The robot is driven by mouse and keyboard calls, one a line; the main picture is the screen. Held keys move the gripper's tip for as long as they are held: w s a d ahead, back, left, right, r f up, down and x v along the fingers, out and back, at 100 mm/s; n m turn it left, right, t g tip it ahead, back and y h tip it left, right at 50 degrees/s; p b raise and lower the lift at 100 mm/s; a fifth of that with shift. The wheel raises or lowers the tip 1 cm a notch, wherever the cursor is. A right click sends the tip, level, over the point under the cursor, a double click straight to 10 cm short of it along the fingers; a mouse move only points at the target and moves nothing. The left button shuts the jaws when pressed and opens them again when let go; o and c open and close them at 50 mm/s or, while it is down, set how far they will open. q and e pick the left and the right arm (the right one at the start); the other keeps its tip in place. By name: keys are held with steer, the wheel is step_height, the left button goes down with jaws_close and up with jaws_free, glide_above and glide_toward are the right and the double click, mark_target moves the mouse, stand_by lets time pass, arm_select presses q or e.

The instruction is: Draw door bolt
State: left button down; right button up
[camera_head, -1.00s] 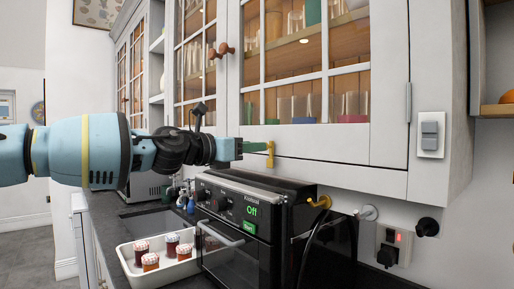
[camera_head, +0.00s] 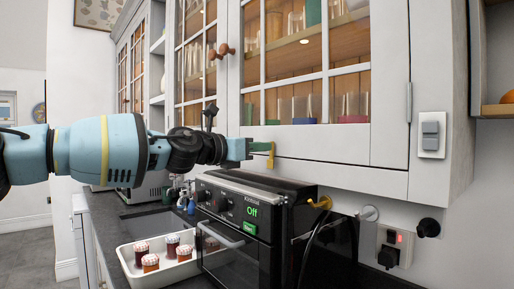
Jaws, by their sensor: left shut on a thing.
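The glazed cabinet door (camera_head: 330,139) is closed, with its white frame and panes facing me. A small brass-yellow door bolt (camera_head: 271,159) sits at the lower left of this door, by its bottom edge. My left gripper (camera_head: 264,147) reaches in from the left, with green fingers shut on the bolt's upper part. The fingers hide that part, and the bolt's lower end shows below them. My right gripper is not in view.
A black oven (camera_head: 240,214) reading "Off" stands just below the gripper. A white tray (camera_head: 128,258) with several lidded jars is beside it. Two round wooden knobs (camera_head: 224,49) are on the doors above. Glassware stands behind the panes.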

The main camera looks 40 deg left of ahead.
mark_target(274, 132)
arm_select(q)
steer(key=shift+r, duration=0.15)
steer(key=shift+r+p, duration=0.35)
steer(key=shift+r, duration=1.35)
steer(key=c, duration=1.3)
jaws_free()
steer(key=shift+f, duration=0.1)
steer(key=shift+s+a, duration=0.2)
steer(key=shift+s, duration=1.75)
steer(key=shift+s+a, duration=0.15)
steer(key=shift+s, duration=1.8)
